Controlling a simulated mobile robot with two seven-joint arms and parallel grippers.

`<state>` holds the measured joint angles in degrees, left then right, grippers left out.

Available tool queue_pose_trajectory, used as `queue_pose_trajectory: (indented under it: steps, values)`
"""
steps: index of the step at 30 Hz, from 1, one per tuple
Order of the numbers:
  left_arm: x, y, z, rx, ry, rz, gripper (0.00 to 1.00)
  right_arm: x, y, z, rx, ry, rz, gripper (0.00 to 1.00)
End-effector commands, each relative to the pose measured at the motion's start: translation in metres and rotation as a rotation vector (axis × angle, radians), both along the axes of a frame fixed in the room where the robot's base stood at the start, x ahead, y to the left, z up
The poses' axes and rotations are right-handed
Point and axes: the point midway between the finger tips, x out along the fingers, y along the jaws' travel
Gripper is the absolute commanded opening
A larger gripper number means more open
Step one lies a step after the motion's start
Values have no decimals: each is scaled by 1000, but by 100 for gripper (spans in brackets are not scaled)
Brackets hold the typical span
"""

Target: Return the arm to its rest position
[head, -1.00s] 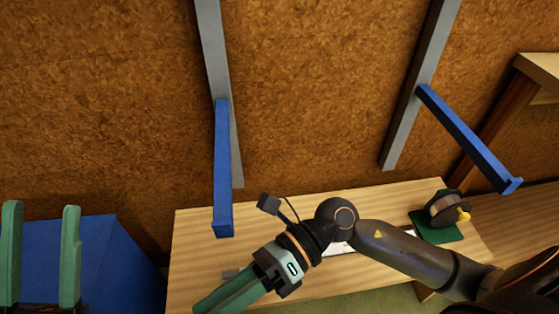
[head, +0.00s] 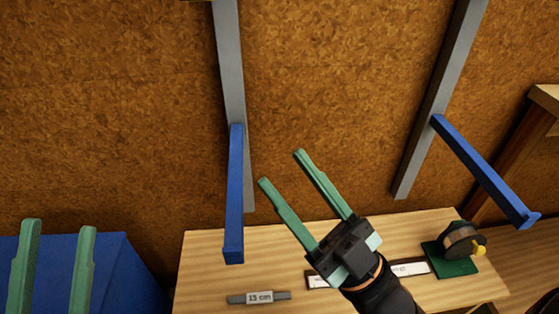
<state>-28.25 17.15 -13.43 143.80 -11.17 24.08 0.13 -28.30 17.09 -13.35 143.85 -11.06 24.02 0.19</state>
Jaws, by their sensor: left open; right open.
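My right gripper (head: 281,168) is raised over the wooden table, with its two green fingers apart and pointing up and to the left. Nothing is between its fingers. Its wrist and forearm come up from the bottom edge and hide part of the tabletop and of a white strip behind it. My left gripper (head: 57,224) is at the lower left edge, its two green fingers upright and apart, with nothing between them. It stands in front of a blue surface.
The table (head: 210,262) holds a grey bar labelled 13 cm (head: 259,297), a white labelled strip (head: 411,269) and a spool on a green base (head: 452,262). Two blue arms, left (head: 235,190) and right (head: 480,165), jut from grey wall rails. A blue panel (head: 120,270) stands at left.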

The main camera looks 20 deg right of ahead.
Motion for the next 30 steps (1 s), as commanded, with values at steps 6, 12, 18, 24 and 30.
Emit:
queue_pose_trajectory:
  steps: [6,12,18,24,30]
  values:
    - [4,0,0,7,25,4,50,4,0,2,-4,18,-5,49]
    - [36,5,0,14,224,50,50,36,-5,0,-14,220,-50,49]
    - [67,16,-31,31,544,119,50,67,-15,-30,-33,541,-118,49]
    - [70,27,-71,46,867,176,50,70,-27,-71,-48,864,-175,49]
    - [45,37,-111,63,1189,225,50,45,-37,-112,-66,1188,-223,49]
